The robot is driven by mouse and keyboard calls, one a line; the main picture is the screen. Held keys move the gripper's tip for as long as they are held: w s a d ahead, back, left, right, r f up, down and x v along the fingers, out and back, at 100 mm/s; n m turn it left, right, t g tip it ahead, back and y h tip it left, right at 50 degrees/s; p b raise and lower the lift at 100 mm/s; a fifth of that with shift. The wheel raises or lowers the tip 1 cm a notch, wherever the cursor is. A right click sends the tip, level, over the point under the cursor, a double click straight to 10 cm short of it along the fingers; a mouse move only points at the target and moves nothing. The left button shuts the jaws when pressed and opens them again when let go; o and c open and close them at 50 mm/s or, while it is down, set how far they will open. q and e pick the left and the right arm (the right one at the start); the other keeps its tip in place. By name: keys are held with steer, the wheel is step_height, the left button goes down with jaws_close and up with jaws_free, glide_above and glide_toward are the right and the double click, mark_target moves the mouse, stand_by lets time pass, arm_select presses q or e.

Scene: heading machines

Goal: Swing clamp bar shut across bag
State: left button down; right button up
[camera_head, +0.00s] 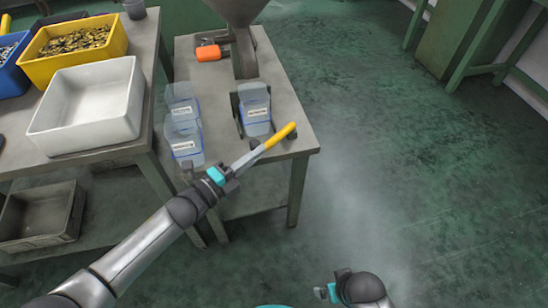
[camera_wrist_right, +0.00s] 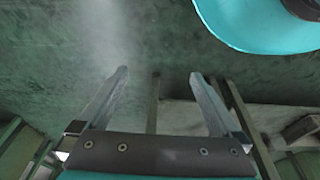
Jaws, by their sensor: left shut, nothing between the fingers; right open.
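A clear bag with blue contents and a white label (camera_head: 255,112) stands upright near the front of the small table, between dark upright holder parts. The clamp bar's yellow handle (camera_head: 280,135) sticks out beside the table's front corner, in front of the bag. My left gripper (camera_head: 257,147) is shut and empty, its fingertips at the near end of the yellow handle; I cannot tell whether they touch. The rest of the bar is hard to make out. My right gripper is low in the head view (camera_head: 322,292); its fingers are open and empty in the right wrist view (camera_wrist_right: 158,73).
Two similar labelled bags (camera_head: 184,120) stand at the small table's left edge. A metal hopper (camera_head: 240,30) and an orange object (camera_head: 208,53) are behind. A white bin (camera_head: 88,105) and a yellow bin (camera_head: 75,40) stand on the left bench. The floor at right is clear.

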arm_select(q)
steer(key=w+a, duration=0.2)
steer(key=shift+w+a+b, duration=0.15)
steer(key=shift+a+b, duration=0.15)
steer(key=shift+b, duration=0.1)
arm_select(e)
steer(key=shift+w+a+r, duration=0.15)
steer(key=shift+w+r, duration=0.5)
steer(key=shift+r, duration=0.25)
steer(key=shift+s, duration=0.2)
